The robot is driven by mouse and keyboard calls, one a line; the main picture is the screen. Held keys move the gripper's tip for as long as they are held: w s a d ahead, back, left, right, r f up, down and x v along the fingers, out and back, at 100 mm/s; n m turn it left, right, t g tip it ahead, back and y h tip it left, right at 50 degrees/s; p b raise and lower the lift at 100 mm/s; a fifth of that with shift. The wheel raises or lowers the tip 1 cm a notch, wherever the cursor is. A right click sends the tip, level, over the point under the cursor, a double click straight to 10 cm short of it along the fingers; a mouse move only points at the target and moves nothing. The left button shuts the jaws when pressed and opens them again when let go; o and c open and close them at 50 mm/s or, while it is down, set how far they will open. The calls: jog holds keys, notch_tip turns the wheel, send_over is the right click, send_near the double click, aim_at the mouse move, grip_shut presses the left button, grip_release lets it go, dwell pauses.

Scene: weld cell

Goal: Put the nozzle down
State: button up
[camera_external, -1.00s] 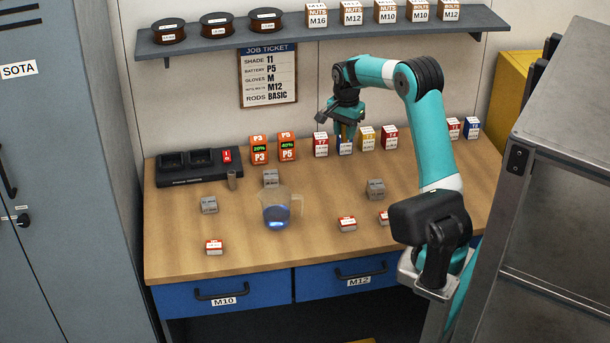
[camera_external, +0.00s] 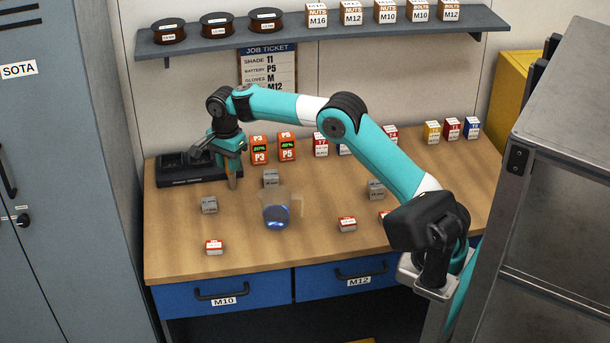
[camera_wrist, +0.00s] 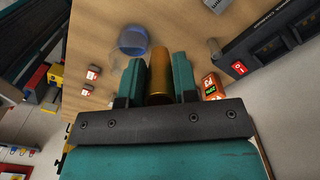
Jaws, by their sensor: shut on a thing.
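My gripper (camera_external: 232,165) is shut on the nozzle (camera_wrist: 159,75), a copper-brown cylinder. In the wrist view it lies between the two teal fingers (camera_wrist: 157,82). In the external view the nozzle's lower part (camera_external: 232,183) points down below the fingers, over the left part of the workbench (camera_external: 335,190), in front of the charger's right end. I cannot tell whether its lower end touches the bench. A small brownish piece (camera_wrist: 213,45) shows beside the charger in the wrist view.
The charger (camera_external: 185,178) and orange battery boxes P3 (camera_external: 259,150) and P5 (camera_external: 287,147) stand close by. The bench's front left has free room around a small red-white box (camera_external: 214,247).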

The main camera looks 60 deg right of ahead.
aim_at(235, 229)
notch_tip(235, 229, down, 20)
jog(key=p, duration=0.3)
jog(key=shift+r, duration=0.15)
jog(key=o, duration=0.9)
